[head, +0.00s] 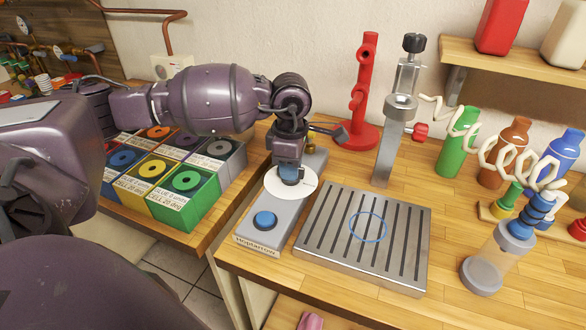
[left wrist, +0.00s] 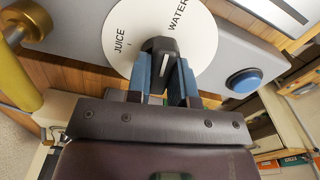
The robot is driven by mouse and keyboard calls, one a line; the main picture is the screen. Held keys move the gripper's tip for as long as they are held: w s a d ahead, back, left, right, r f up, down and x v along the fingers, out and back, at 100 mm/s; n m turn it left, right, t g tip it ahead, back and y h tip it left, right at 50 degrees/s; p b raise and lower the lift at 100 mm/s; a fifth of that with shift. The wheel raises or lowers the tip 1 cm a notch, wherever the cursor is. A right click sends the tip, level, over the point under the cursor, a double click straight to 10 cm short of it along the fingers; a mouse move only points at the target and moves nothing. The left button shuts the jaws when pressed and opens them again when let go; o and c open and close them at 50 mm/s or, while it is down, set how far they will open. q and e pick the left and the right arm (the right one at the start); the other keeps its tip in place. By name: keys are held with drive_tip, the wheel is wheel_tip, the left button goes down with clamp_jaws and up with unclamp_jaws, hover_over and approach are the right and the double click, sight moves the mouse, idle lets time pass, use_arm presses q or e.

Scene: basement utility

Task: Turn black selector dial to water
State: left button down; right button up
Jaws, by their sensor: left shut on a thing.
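The black selector dial (left wrist: 160,48) sits at the centre of a white disc marked JUICE and WATER (left wrist: 205,42). In the left wrist view my left gripper (left wrist: 162,82) is shut on the dial's knob, a blue fingertip on each side. A white line shows on the knob; I cannot tell which label it points to. In the head view the disc (head: 303,190) lies on a grey control box (head: 262,240), and my left gripper (head: 290,174) comes down on it from above, hiding the knob. My right gripper is not in view.
A round blue button (head: 265,220) is on the box's near end. A slotted metal tray (head: 335,250) stands right of it. Behind are a red stand (head: 360,125) and a metal dispenser column (head: 392,140). Colored spool boxes (head: 183,200) stand left. Bottles stand right.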

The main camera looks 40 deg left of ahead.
use_arm(q)
drive_tip(key=shift+m, duration=0.7)
drive_tip(key=shift+r+b, duration=0.1)
drive_tip(key=shift+b, duration=0.25)
drive_tip(key=shift+m, duration=0.3)
drive_tip(key=c, duration=1.1)
unclamp_jaws()
drive_tip(key=shift+o, duration=0.5)
